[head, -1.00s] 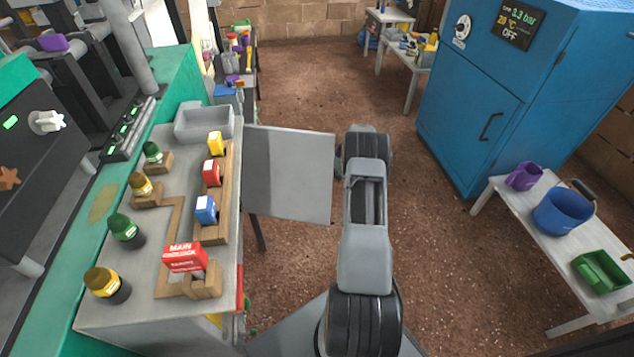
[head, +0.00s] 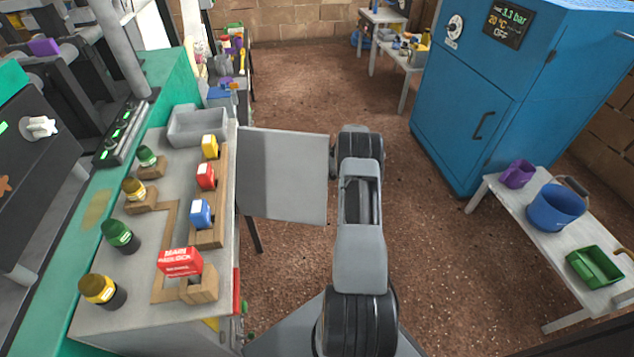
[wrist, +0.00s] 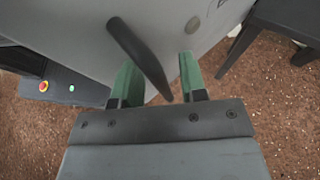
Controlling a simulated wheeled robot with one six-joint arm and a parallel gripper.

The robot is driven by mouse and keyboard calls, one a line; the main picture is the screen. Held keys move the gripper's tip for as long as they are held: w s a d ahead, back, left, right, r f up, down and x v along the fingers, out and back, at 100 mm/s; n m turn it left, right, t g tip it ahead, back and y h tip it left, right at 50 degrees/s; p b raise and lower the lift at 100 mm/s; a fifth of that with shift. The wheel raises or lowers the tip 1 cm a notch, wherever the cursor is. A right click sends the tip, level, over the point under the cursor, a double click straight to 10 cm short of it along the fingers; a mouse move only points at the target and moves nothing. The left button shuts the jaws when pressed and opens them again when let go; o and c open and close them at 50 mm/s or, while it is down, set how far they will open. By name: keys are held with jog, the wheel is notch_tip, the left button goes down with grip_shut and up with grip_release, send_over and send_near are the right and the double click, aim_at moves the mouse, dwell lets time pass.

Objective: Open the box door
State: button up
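A light grey flat panel (head: 283,175), which looks like the box door, sticks out to the right from the edge of the grey bench-like box (head: 140,300). In the wrist view a grey panel surface (wrist: 75,35) fills the upper part, with a dark bar handle (wrist: 138,55) on it. My gripper (wrist: 158,85) has its two green fingers apart, with the handle's lower end between them. I cannot tell whether either finger touches the handle. In the head view my gripper is hidden, and my arm stands just right of the panel.
Coloured blocks, jars and a grey tray (head: 200,127) stand on the box top. A blue cabinet (head: 465,110) is at the right. A white table (head: 535,225) holds a blue bucket, a purple jug and a green container. Brown floor (head: 420,270) is clear between them.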

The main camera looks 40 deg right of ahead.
aim_at(315, 172)
jog(key=r, duration=0.1)
jog(key=r+p, duration=0.1)
jog(key=r, duration=0.1)
jog(key=r+p, duration=0.1)
jog(key=shift+s+a+r, duration=0.1)
jog(key=shift+s+r, duration=0.05)
jog(key=shift+s, duration=0.15)
jog(key=s+a+r+p, duration=0.4)
jog(key=s+r, duration=0.4)
jog(key=s, duration=0.4)
jog(key=shift+a+r, duration=0.2)
jog(key=shift+a, duration=0.5)
jog(key=shift+s, duration=0.1)
jog(key=shift+c, duration=0.4)
